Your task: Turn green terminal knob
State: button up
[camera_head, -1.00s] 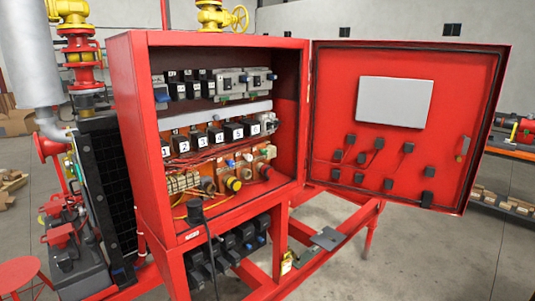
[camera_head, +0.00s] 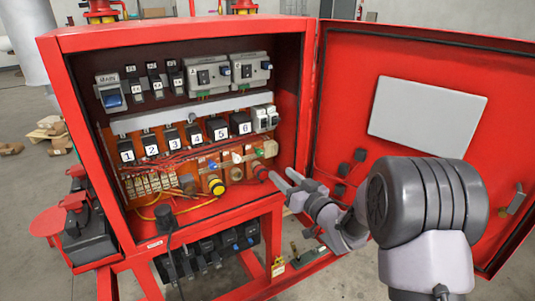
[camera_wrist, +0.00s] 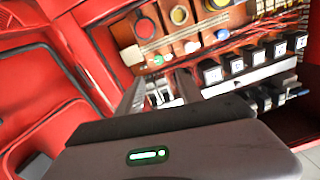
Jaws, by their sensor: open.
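The small green terminal knob (camera_wrist: 158,60) shows in the wrist view on the orange panel, in a row with a white knob (camera_wrist: 190,47) and a blue knob (camera_wrist: 221,35). In the head view the green knob (camera_head: 258,153) is small, at the right end of that row. My gripper (camera_head: 283,174) is open and empty, at the right side of the cabinet opening, pointing inward. In the wrist view its two fingers (camera_wrist: 158,90) are spread just below the green knob, apart from it as far as I can see.
The red cabinet (camera_head: 180,32) holds numbered breakers (camera_head: 195,134). A red button (camera_wrist: 145,28) and a yellow button (camera_head: 216,186) sit beside the knobs. The open cabinet door (camera_head: 345,110) stands right, close to my arm. A black cable (camera_head: 167,225) hangs at the front.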

aim_at(260, 154)
jog(key=x, duration=1.2)
jog(key=shift+w, duration=0.2)
jog(key=shift+c, duration=0.2)
jog(key=shift+d, duration=0.1)
grip_shut()
